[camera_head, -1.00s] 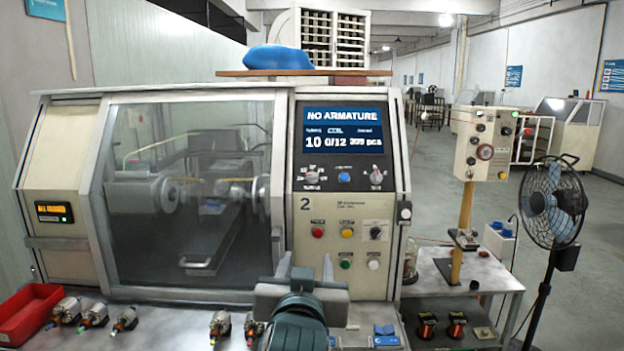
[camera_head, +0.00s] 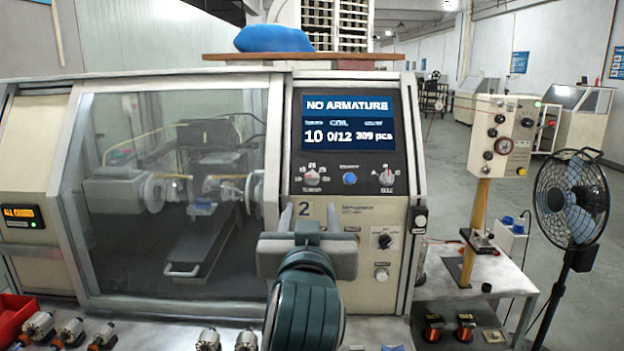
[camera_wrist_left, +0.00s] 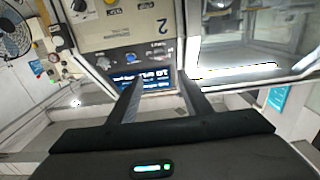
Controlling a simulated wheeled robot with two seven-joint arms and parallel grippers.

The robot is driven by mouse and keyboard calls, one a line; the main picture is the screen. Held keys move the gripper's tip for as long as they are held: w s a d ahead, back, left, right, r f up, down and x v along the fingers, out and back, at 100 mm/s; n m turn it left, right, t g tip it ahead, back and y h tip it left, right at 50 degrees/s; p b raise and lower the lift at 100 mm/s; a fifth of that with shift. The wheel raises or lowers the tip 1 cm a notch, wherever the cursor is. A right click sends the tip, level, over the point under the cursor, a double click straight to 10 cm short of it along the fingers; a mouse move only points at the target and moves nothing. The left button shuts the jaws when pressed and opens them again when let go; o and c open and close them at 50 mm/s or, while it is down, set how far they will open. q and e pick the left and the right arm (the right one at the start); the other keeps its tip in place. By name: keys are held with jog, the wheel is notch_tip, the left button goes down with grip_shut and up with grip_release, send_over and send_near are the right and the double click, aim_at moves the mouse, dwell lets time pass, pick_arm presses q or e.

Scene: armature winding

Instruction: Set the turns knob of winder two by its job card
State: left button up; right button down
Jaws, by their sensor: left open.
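Winder two (camera_head: 345,218), marked with a 2, stands ahead. Its turns knob (camera_head: 311,173) is a pale dial at the left under the screen (camera_head: 347,121). The screen reads NO ARMATURE, 10, 0/12 and what looks like 309 pcs. My left gripper (camera_head: 309,213) is open and empty, fingers pointing up, just below the knob in the head view and apart from it. In the left wrist view, the open fingers (camera_wrist_left: 162,85) frame part of the screen (camera_wrist_left: 143,79), seen upside down. I cannot make out a job card. My right gripper is out of view.
A blue button (camera_head: 349,178) and a second dial (camera_head: 387,177) sit right of the turns knob. A glazed guard (camera_head: 170,200) covers the left. Several armatures (camera_head: 70,332) lie in front by a red tray (camera_head: 14,318). A fan (camera_head: 571,200) stands at right.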

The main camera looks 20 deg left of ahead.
pick_arm(q)
jog(key=p, duration=0.7)
send_near(312, 177)
jog(key=x, duration=0.7)
jog(key=shift+r, duration=0.1)
jog(key=shift+w+a, duration=0.1)
jog(key=shift+w, duration=0.4)
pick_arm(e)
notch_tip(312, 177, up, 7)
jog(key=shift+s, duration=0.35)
pick_arm(q)
jog(key=shift+c, duration=0.4)
jog(key=c, duration=1)
